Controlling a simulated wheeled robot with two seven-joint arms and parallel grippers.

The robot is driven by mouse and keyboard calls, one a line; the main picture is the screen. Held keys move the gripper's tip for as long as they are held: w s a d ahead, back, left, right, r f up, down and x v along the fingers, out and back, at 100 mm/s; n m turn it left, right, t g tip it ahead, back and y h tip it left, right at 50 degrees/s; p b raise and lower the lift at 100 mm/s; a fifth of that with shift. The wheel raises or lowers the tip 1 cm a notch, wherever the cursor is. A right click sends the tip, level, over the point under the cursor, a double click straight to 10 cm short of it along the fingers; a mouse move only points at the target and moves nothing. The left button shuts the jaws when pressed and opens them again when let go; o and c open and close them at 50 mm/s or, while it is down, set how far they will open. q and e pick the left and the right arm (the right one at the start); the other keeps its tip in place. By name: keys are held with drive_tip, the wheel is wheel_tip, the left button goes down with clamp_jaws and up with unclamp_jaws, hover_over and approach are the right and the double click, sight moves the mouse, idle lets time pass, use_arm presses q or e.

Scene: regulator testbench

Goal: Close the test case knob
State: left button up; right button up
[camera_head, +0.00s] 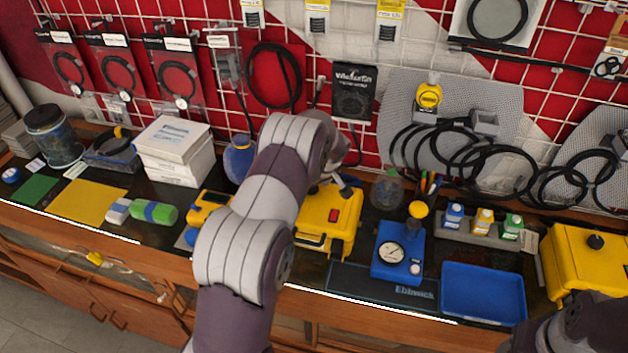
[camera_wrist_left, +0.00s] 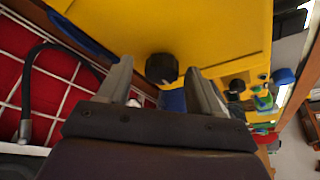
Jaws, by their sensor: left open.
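A yellow test case (camera_head: 318,240) with a red switch stands on the bench in the middle of the head view, partly hidden by my left arm. In the left wrist view, the yellow case (camera_wrist_left: 215,40) fills the top, with a round black knob (camera_wrist_left: 162,68) on it. My left gripper (camera_wrist_left: 159,72) is open, with its fingertips on either side of the knob. I cannot tell whether the fingers touch it. In the head view the left gripper is mostly hidden behind my forearm and wrist. My right gripper is not in view.
A second yellow case (camera_head: 577,262) with a black knob (camera_head: 596,241) stands at the right. A blue gauge unit (camera_head: 398,262), an empty blue tray (camera_head: 484,290) and small bottles stand between. Behind is a wire grid wall with hanging hoses (camera_head: 275,75). My right arm shows at lower right.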

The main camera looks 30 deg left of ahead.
use_arm(q)
drive_tip(key=shift+s+a+f, duration=0.1)
drive_tip(key=shift+a, duration=0.1)
drive_tip(key=c, duration=1.1)
drive_tip(key=shift+o, duration=0.2)
